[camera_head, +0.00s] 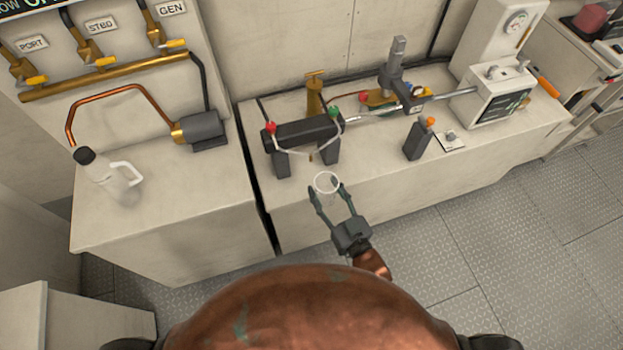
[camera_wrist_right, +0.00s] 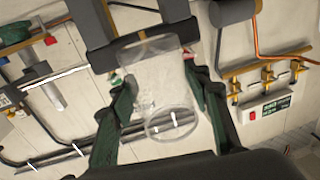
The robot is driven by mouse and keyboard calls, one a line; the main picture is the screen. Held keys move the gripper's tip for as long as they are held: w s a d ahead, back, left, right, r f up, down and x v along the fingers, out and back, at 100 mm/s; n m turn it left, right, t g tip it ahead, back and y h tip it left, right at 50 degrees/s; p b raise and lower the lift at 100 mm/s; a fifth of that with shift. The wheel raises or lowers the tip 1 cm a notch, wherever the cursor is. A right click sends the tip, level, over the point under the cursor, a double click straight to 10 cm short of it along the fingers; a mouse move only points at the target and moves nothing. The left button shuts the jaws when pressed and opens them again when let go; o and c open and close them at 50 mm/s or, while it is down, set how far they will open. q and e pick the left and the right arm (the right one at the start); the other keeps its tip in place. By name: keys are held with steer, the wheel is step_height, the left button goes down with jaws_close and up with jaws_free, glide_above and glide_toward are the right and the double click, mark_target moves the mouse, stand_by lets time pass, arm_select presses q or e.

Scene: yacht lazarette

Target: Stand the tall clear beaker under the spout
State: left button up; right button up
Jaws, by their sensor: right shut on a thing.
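The tall clear beaker (camera_head: 326,182) is held between the two fingers of my right gripper (camera_head: 327,190), in front of the bench's front edge. In the head view mostly its pale round rim shows. In the right wrist view the beaker (camera_wrist_right: 160,92) is see-through and looks empty, with the fingers (camera_wrist_right: 156,76) on either side. A black bench stand (camera_head: 300,132) is just beyond it, and a small brass tip, perhaps the spout (camera_head: 312,157), hangs below its bar. The beaker is apart from this tip, on the near side. My left gripper is not in view.
A white jug (camera_head: 108,177) with a black cap stands on the left bench. A dark box with an orange top (camera_head: 416,139) stands right of the stand. A grey instrument (camera_head: 492,92) is farther right. The bench front between stand and dark box is clear.

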steer(key=w+a+f+b, duration=0.1)
steer(key=w+f, duration=0.2)
steer(key=w, duration=0.1)
steer(key=w+a+f+b, duration=0.1)
steer(key=w+f+b, duration=0.1)
steer(key=w+f, duration=0.1)
steer(key=w+a+f+b, duration=0.1)
steer(key=w+a+f, duration=0.1)
steer(key=w, duration=0.3)
steer(key=shift+w+f, duration=0.35)
steer(key=shift+f, duration=0.4)
steer(key=f, duration=0.1)
steer(key=f+b, duration=0.2)
steer(key=f, duration=0.1)
steer(key=shift+w+a, duration=0.1)
steer(key=shift+w, duration=0.2)
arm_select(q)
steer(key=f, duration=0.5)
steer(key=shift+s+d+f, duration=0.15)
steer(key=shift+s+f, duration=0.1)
arm_select(e)
steer(key=shift+r, duration=0.2)
steer(key=shift+f, duration=0.2)
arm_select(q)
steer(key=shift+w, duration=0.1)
arm_select(e)
steer(key=o, duration=1.2)
